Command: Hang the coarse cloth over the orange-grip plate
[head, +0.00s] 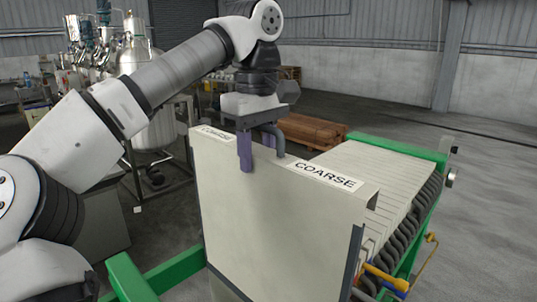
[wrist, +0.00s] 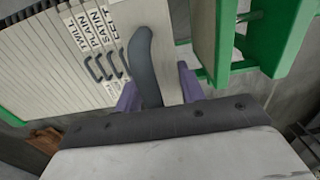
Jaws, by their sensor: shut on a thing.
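The coarse cloth (head: 270,225) is a broad cream sheet with COARSE labels along its top, hanging upright at the near end of the filter press. My gripper (head: 258,150) is above its top edge, with purple fingers shut on the cloth's top by a dark grey curved handle. The wrist view shows the fingers (wrist: 158,90) either side of the cream top strip (wrist: 170,65) and this handle. An orange grip (head: 385,278) juts out low at the cloth's right edge. Its plate is mostly hidden by the cloth; I cannot tell whether the cloth straddles it.
The plate stack (head: 375,160) sits behind the cloth in a green frame (head: 165,272). The wrist view shows labelled cloths (wrist: 85,50) packed side by side with dark handles. Steel tanks (head: 150,105) stand back left, wooden pallets (head: 310,130) behind. The floor at right is open.

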